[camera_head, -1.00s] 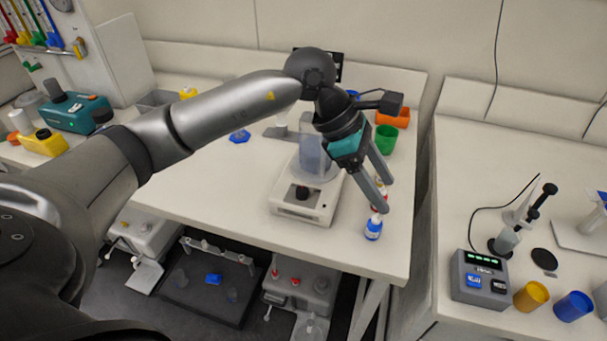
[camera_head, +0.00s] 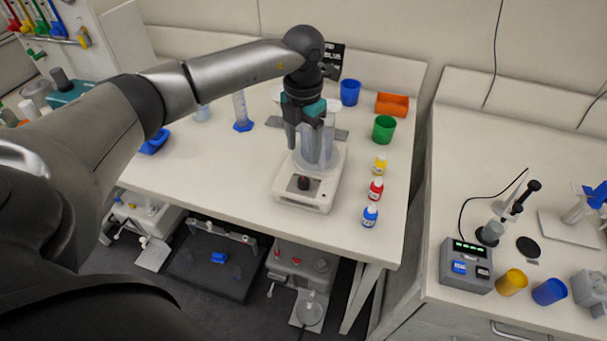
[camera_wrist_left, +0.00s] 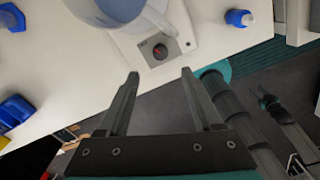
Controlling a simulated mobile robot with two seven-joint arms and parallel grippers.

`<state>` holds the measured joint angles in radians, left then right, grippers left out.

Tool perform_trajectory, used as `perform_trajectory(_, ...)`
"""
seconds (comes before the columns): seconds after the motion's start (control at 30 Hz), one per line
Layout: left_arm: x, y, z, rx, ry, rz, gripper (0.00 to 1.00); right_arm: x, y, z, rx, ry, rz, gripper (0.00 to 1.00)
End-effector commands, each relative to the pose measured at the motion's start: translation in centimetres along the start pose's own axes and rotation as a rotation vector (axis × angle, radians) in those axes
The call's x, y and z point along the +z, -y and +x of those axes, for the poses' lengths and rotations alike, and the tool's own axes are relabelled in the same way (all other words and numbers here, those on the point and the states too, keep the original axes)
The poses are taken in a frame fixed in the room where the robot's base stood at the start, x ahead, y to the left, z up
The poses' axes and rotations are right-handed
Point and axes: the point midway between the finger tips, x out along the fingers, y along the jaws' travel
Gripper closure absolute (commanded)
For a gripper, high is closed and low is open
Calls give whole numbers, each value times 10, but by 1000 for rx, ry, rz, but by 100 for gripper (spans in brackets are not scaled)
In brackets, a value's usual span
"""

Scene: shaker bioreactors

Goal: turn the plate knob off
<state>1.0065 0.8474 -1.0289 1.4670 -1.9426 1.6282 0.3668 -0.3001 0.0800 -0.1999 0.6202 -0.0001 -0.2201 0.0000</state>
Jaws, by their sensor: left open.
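The hot plate stirrer (camera_head: 320,193) is a white box on the main table, with a clear vessel (camera_head: 318,147) on top. Its dark plate knob (camera_head: 304,183) sits on the front panel. In the left wrist view the knob (camera_wrist_left: 160,52) is a dark disc with some red, on a dark square. My left gripper (camera_head: 306,143) is above the stirrer, next to the vessel, with its fingers pointing down. In the left wrist view its open fingers (camera_wrist_left: 160,76) are empty, and the knob shows beyond the gap between them.
A graduated cylinder (camera_head: 241,108) stands to the left. The tabletop in front of the stirrer is clear.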

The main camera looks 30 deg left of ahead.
Motion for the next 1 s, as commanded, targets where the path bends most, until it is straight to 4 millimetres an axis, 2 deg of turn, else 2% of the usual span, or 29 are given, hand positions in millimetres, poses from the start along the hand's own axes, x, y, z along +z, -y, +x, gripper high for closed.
perform_trajectory(0.1,-1,1,28,-2,-4,0,33,0,0,-2,0,0,0,50)
perform_trajectory(0.3,0,1,69,-2,-2,0,33,0,0,-3,0,0,0,50)
perform_trajectory(0.5,0,1,94,-2,0,1,33,0,0,-2,0,0,0,50)
perform_trajectory(0.63,0,1,101,-1,1,2,33,0,0,-2,0,0,0,50)
perform_trajectory(0.9,0,1,102,-2,2,3,33,0,0,-2,0,0,0,50)
perform_trajectory(1.0,0,1,102,-2,2,3,43,0,0,-2,0,0,0,50)
